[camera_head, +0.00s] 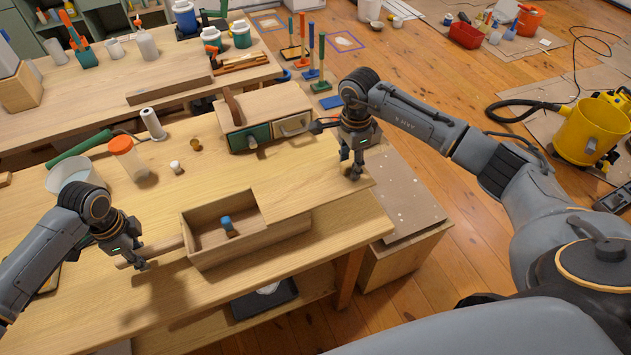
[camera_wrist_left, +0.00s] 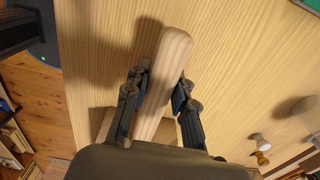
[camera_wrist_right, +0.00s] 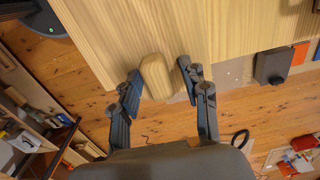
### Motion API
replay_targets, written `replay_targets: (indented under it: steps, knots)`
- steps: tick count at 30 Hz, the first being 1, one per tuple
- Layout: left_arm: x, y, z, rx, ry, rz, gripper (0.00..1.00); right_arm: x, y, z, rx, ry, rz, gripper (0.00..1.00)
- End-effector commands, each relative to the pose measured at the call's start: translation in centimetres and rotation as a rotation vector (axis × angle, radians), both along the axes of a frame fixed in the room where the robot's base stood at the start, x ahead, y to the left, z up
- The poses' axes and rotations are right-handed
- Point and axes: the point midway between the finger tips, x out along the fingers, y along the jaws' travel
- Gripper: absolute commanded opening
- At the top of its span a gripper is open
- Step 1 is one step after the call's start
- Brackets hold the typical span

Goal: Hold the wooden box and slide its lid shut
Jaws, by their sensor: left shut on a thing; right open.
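The open-topped wooden box (camera_head: 236,253) stands near the table's front edge, with a blue-topped small object (camera_head: 227,224) inside. Its flat wooden lid (camera_head: 310,192) covers the right part and sticks out to the right; the left part is open. My left gripper (camera_head: 143,263) is shut on the box's wooden handle (camera_head: 168,249) at the left end; the left wrist view shows the handle (camera_wrist_left: 166,72) between the fingers. My right gripper (camera_head: 353,173) is at the lid's right end. In the right wrist view its open fingers stand either side of the lid's wooden knob (camera_wrist_right: 157,75).
An orange-lidded jar (camera_head: 127,157), a white bucket (camera_head: 72,173) and small knobs (camera_head: 176,167) are at the back left. A cardboard-covered crate (camera_head: 405,220) is right of the table.

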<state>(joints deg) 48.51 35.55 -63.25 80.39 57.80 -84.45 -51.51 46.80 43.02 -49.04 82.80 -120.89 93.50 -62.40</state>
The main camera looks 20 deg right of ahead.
Motion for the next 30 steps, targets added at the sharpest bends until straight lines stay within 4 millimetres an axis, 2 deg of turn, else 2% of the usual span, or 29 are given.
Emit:
replay_targets:
  steps: [3,9,10,17,30]
  knots:
    - [-0.1,-0.1,0.0,0.0,0.002,-0.002,0.0,0.0,0.0,0.0,0.0,0.001,0.0,0.45]
    - [-0.1,0.0,-0.1,0.0,0.002,-0.002,0.0,0.0,0.0,0.0,0.0,0.0,0.0,0.05]
    - [-0.1,0.0,-0.1,0.0,0.002,-0.002,0.0,0.0,0.0,0.0,0.0,0.0,0.0,0.02]
    - [-0.1,-0.1,0.0,0.0,0.002,-0.003,0.0,0.0,0.3,0.0,0.001,0.0,0.001,0.01]
    - [-0.1,-0.1,0.0,-0.001,0.002,-0.003,0.0,0.0,2.1,0.0,0.002,0.0,0.002,0.01]
